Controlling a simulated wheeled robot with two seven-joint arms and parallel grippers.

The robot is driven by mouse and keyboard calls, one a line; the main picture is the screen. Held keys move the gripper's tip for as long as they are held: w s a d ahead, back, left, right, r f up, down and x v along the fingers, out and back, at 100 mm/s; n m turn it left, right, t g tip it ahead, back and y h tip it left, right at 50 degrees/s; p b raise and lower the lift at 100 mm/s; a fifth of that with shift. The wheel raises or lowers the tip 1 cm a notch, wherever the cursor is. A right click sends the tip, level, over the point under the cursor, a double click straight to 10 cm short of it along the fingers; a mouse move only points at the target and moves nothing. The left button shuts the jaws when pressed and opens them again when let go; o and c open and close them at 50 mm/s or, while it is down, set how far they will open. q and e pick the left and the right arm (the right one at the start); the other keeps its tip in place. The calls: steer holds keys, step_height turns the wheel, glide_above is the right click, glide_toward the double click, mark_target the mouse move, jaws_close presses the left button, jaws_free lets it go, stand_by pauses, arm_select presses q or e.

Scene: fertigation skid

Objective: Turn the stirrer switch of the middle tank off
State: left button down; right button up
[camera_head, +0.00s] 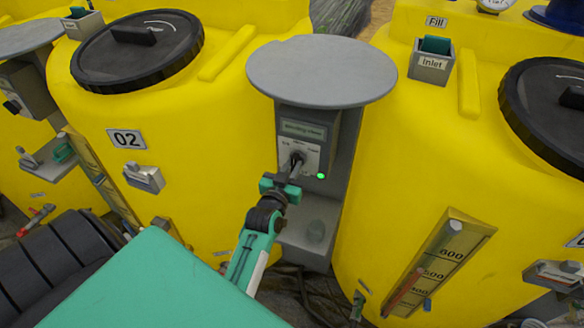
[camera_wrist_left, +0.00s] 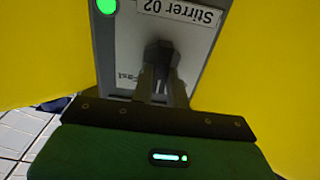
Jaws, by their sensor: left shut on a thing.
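The stirrer switch box (camera_head: 301,137) stands on a grey post under a round grey cover, between the yellow tank marked 02 (camera_head: 185,135) and the tank on the right. In the left wrist view its panel reads "Stirrer 02" (camera_wrist_left: 179,12), upside down. A green lamp (camera_head: 321,176) on the box is lit; it also shows in the wrist view (camera_wrist_left: 107,6). My left gripper (camera_head: 295,168) is shut on the dark switch knob (camera_wrist_left: 158,53), its fingers on both sides of it. The fingers partly hide the knob and the position labels. My right gripper is not in view.
The round grey cover (camera_head: 321,70) overhangs the switch box. A grey shelf (camera_head: 308,228) juts out below it. The right tank (camera_head: 400,150) has a level gauge (camera_head: 440,260) and an inlet holder (camera_head: 431,63). Another switch post (camera_head: 25,90) stands at the far left.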

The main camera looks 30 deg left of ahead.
arm_select(q)
steer(key=shift+n, duration=0.3)
steer(key=shift+a+r+n+p, duration=0.1)
steer(key=shift+n+p, duration=0.5)
steer(key=shift+n, duration=0.4)
steer(key=n+p, duration=0.1)
steer(key=n, duration=0.4)
steer(key=shift+a+n, duration=0.15)
steer(key=shift+n, duration=0.15)
steer(key=shift+n+p, duration=0.3)
steer(key=c, duration=1.4)
jaws_free()
steer(key=shift+f, duration=0.2)
steer(key=shift+o, duration=0.2)
